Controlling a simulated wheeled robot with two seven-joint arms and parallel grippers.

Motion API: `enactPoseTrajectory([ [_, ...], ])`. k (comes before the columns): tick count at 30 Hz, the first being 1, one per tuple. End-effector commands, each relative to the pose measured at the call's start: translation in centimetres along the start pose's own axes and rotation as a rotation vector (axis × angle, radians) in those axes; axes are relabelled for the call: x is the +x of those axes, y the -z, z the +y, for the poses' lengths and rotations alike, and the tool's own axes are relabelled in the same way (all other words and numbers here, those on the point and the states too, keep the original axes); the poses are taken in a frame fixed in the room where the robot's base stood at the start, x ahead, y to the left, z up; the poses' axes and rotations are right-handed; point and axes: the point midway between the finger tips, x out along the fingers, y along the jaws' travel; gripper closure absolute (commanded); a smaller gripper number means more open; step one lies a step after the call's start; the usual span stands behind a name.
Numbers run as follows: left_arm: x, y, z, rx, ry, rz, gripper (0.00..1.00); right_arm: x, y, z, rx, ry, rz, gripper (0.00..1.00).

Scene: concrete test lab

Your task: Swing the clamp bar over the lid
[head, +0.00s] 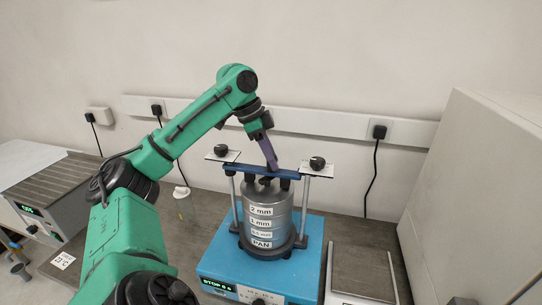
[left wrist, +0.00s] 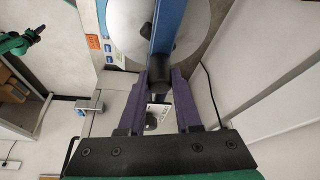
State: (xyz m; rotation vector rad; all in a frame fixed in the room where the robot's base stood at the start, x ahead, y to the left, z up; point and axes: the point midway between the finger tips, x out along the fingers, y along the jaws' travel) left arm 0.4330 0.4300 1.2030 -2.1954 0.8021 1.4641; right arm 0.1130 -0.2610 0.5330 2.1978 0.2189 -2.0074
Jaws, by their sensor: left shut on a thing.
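The sieve stack (head: 262,222), labelled 2 mm, 1 mm and PAN among others, stands upright on a blue shaker base (head: 219,258). The blue clamp bar (head: 243,168) lies above the stack, spanning between two metal posts. In the left wrist view the fingers (left wrist: 170,75) are shut at a dark cylindrical part by the near end of the bar (left wrist: 168,28). The bar there crosses over the pale round lid (left wrist: 125,28). The head view shows little of the lid.
Black knobs (head: 221,150) (head: 317,163) sit on plates atop the posts. A tall grey cabinet (head: 470,190) stands at the right, a balance-like device (head: 362,268) beside the shaker. Another device (head: 50,205) stands at the left. A green arm part (left wrist: 20,42) shows in the left wrist view.

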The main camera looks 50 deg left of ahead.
Motion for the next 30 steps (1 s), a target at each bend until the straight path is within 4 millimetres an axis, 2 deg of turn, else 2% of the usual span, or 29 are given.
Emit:
enactPoseTrajectory([
  [17, -0.02, -0.19, 0.43, 0.032, -0.015, -0.004, 1.0, 0.27, 0.12, 0.01, 0.0, 0.0, 0.002, 1.0],
  [18, -0.02, -0.18, 0.43, 0.032, -0.015, -0.004, 0.56, 0.27, 0.13, 0.01, 0.0, 0.0, 0.002, 1.0],
  [19, -0.02, -0.18, 0.43, 0.032, -0.015, -0.004, 0.45, 0.27, 0.13, 0.01, 0.0, 0.0, 0.002, 1.0],
  [20, -0.02, -0.18, 0.42, 0.032, -0.015, -0.004, 0.37, 0.27, 0.14, 0.0, 0.0, 0.0, 0.002, 1.0],
  [30, -0.42, -0.08, 0.37, 0.031, -0.012, -0.001, 0.37, 0.11, 0.16, -0.08, -0.001, 0.001, 0.002, 1.0],
])
